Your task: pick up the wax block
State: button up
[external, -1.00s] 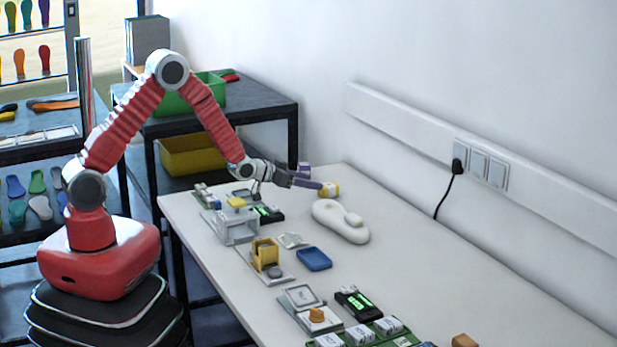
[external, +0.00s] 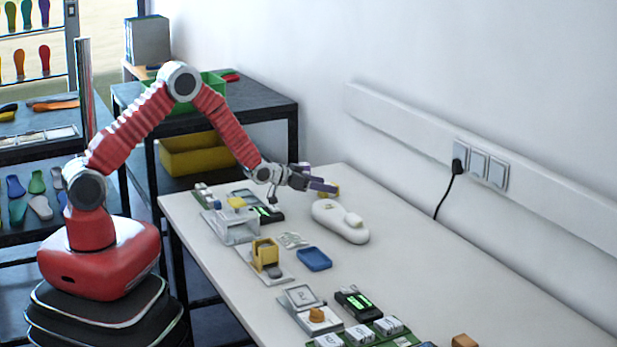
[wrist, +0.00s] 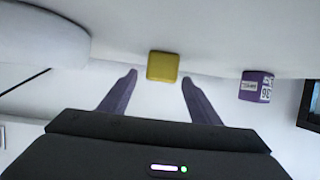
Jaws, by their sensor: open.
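The wax block, a yellow block with rounded corners (wrist: 162,66), lies on the white table just beyond my fingertips, centred between them in the wrist view. In the external view only part of its yellow surface (external: 332,193) shows, as my fingers partly cover it. My gripper (wrist: 159,77) is open, with its two purple fingers spread wider than the block and nothing held. In the external view my gripper (external: 322,187) is low over the far part of the table, pointing right at the block.
A purple labelled container (wrist: 257,86) stands to the right of the block in the wrist view. A white rounded device (external: 340,221) is close by on the near side. A blue tray (external: 314,259) and several fixtures line the table's left side. The wall is behind the table.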

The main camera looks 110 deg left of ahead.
jog(key=shift+x, duration=1.4)
jog(key=shift+c, duration=0.6)
jog(key=c, duration=1.1)
